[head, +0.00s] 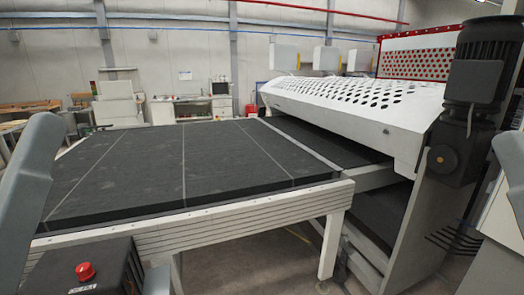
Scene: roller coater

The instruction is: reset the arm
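In the head view, parts of my own arms show as grey links at the left and right edges. Neither of my grippers is in the picture, so I cannot see their fingers or whether they hold anything. The roller coater (350,100), a white machine with a perforated cover, stands at the right. A dark flat conveyor table (180,165) with thin light lines across it lies in front of me. Its top looks bare.
A black box with a red emergency button (85,271) is at the lower left, close to the table's near edge. A large dark motor (480,90) stands on the machine's near side at the right. Desks and cabinets (118,105) line the back wall.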

